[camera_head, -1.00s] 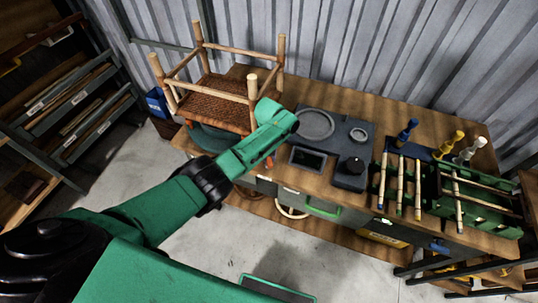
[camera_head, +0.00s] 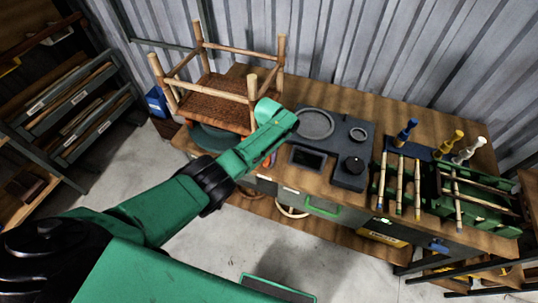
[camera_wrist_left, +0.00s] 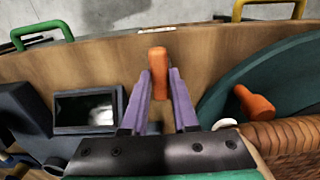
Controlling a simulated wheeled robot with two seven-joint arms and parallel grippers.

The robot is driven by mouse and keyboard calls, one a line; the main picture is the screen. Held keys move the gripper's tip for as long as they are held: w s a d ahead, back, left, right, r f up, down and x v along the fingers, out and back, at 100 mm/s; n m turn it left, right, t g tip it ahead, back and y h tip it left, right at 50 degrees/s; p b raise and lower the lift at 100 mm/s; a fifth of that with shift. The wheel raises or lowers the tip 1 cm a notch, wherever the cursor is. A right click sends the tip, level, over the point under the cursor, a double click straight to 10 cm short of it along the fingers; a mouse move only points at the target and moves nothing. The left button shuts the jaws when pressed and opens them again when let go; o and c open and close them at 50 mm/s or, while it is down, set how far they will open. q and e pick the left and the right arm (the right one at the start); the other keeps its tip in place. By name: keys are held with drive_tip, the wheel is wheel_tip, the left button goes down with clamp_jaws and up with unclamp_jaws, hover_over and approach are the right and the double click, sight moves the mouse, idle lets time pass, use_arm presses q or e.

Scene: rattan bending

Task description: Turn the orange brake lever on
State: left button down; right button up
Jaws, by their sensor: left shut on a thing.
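The orange brake lever (camera_wrist_left: 158,56) stands near the table's front edge in the left wrist view. My left gripper (camera_wrist_left: 159,82) has its two purple fingers on either side of the lever and is shut on it. In the head view my left arm reaches over the table's front edge, and its wrist (camera_head: 268,130) hides most of the fingers and the lever. A second orange handle (camera_wrist_left: 255,103) sits on the dark green round base (camera_wrist_left: 225,92), apart from the fingers. My right gripper is not in view.
A rattan stool frame (camera_head: 215,106) stands on the round base at the table's left.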

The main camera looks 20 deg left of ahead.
sight(269, 157)
use_arm(q)
drive_tip(key=c, duration=0.7)
unclamp_jaws()
wheel_tip(269, 157, up, 6)
drive_tip(key=shift+f+p, duration=0.1)
drive_tip(key=shift+p, duration=0.55)
wheel_tip(269, 157, up, 9)
drive_tip(key=shift+f+b, duration=0.1)
drive_tip(key=shift+b, duration=0.5)
